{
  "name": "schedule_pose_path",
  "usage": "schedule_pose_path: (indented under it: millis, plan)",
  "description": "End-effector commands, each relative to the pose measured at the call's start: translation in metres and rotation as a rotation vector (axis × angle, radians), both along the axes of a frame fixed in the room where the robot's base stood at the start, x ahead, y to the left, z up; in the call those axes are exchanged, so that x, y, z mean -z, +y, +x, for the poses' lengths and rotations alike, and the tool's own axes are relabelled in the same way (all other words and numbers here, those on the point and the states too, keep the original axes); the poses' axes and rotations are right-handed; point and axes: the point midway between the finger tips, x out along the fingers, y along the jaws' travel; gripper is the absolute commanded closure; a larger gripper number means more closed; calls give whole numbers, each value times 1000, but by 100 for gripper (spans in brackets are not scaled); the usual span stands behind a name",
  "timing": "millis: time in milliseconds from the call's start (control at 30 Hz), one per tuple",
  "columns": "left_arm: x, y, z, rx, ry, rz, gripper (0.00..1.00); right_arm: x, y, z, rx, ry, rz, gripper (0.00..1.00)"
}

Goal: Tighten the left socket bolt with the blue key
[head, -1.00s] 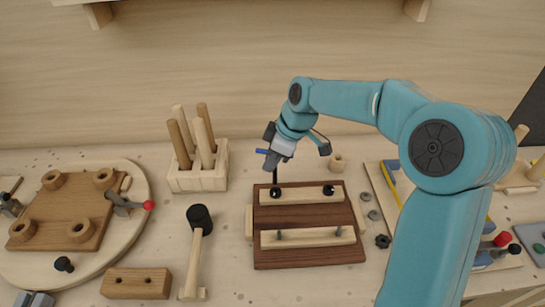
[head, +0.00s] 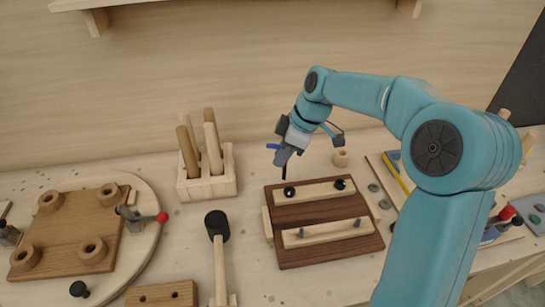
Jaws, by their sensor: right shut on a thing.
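My right gripper (head: 284,155) is shut on the blue key, above the dark brown board (head: 325,221). The key's blue arm (head: 272,146) sticks out to the left of the jaws, and its dark shaft (head: 284,173) points down. The left socket bolt (head: 289,191) is a black head at the left of the board's rear pale strip (head: 313,190). The shaft's lower end is just above or at this bolt; I cannot tell whether it sits in the socket. A second black bolt (head: 340,184) is at the strip's right. My left gripper is not in view.
A mallet (head: 218,245) lies left of the board. A wooden block with upright pegs (head: 209,187) stands behind it. A round board with a brown plate (head: 70,231) is at the left. Washers (head: 374,188) and a yellow-edged tool (head: 398,172) lie to the right.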

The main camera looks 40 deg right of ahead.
Motion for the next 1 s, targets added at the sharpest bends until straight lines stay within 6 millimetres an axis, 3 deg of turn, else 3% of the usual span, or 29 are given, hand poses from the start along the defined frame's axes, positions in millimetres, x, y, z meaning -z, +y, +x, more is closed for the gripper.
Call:
schedule_pose_path:
  millis: [200, 1000]
  plan:
    - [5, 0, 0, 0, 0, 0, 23, 6, -20, -8, 39, 3, -4, 100]
    - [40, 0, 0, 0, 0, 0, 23, 57, -20, -9, 41, 4, -4, 100]
